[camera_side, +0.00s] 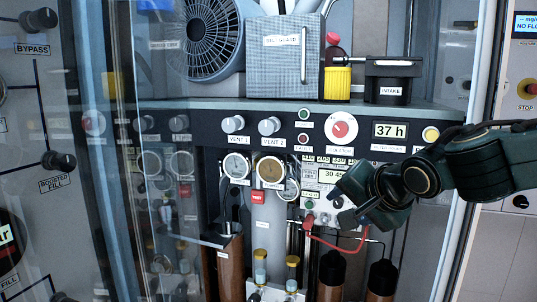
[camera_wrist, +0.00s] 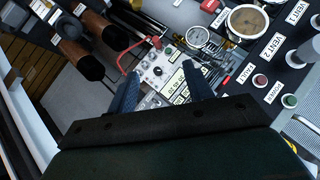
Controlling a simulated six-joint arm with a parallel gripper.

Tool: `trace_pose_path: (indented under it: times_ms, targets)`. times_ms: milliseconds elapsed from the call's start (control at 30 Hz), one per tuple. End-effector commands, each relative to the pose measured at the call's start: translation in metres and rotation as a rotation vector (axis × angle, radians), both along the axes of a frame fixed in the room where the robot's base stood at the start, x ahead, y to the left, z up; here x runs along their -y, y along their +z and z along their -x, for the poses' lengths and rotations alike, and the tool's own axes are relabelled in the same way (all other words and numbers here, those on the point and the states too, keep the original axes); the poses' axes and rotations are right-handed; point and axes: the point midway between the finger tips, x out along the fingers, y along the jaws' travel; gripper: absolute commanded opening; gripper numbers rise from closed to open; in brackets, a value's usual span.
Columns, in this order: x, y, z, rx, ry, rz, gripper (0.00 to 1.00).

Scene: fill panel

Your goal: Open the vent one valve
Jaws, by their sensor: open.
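The vent one valve (camera_side: 232,122) is a light grey knob above the label VENT 1 on the dark panel strip, left of centre in the side view. The similar vent two valve (camera_side: 268,125) is just to its right. My gripper (camera_side: 345,204) is open with nothing between its fingers, low and to the right of both knobs, in front of the small control panel. In the wrist view my gripper's (camera_wrist: 159,72) two bluish fingers are spread, with that panel beyond them. The VENT 1 label (camera_wrist: 296,12) shows at the top right there; its knob is not clearly visible.
Two round gauges (camera_side: 236,165) (camera_side: 271,170) hang below the valves. A red hose (camera_side: 335,245) loops under my gripper. A clear door (camera_side: 100,170) stands at left.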

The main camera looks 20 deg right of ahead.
Motion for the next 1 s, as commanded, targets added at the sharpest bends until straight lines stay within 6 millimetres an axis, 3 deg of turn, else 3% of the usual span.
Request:
trace_pose_path:
  times_ms: [100, 300, 600, 800, 1000]
  targets:
    - [-0.025, 0.016, -0.025, 0.152, -0.066, -0.111, 0.51]
    - [-0.066, 0.048, -0.054, 0.405, -0.132, -0.329, 0.51]
    - [-0.131, 0.09, -0.068, 0.708, -0.111, -0.659, 0.51]
    - [-0.152, 0.102, -0.066, 0.787, -0.08, -0.768, 0.51]
    - [-0.154, 0.104, -0.066, 0.798, -0.076, -0.786, 0.51]
